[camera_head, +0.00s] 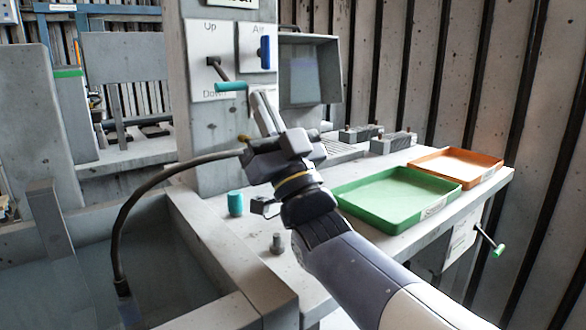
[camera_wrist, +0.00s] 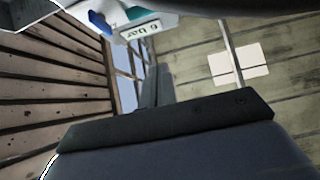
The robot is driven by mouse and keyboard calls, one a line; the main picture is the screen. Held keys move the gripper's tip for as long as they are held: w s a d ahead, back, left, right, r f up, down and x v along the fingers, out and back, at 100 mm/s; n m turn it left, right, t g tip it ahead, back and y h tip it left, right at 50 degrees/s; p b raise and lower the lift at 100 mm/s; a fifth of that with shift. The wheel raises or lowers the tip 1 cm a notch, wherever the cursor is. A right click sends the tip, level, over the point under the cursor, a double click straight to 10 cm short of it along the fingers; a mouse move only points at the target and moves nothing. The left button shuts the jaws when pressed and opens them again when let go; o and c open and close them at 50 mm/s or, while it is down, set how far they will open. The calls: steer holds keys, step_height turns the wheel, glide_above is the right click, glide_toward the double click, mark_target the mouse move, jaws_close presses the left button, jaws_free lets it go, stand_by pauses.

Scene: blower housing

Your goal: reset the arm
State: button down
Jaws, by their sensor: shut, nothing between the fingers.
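My arm reaches in from the lower right of the head view. My gripper (camera_head: 261,98) points up and left, with its fingers shut and empty. Its tips appear close to the teal handle (camera_head: 231,87) of the Up/Down lever on the grey post; I cannot tell whether they touch. In the wrist view a dark block fills the lower part, and I cannot make out the fingertips there.
A green tray (camera_head: 393,200) and an orange tray (camera_head: 457,164) stand on the bench to the right. A teal cylinder (camera_head: 235,204) and a small grey peg (camera_head: 277,243) stand left of my arm. A "6 bar" label (camera_wrist: 140,29) shows in the wrist view.

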steer(key=s+d, duration=0.4)
steer(key=s, duration=0.1)
steer(key=w+a, duration=0.6)
steer(key=w, duration=0.2)
steer(key=shift+w+a+b, duration=0.3)
steer(key=shift+a, duration=0.05)
steer(key=shift+d, duration=0.1)
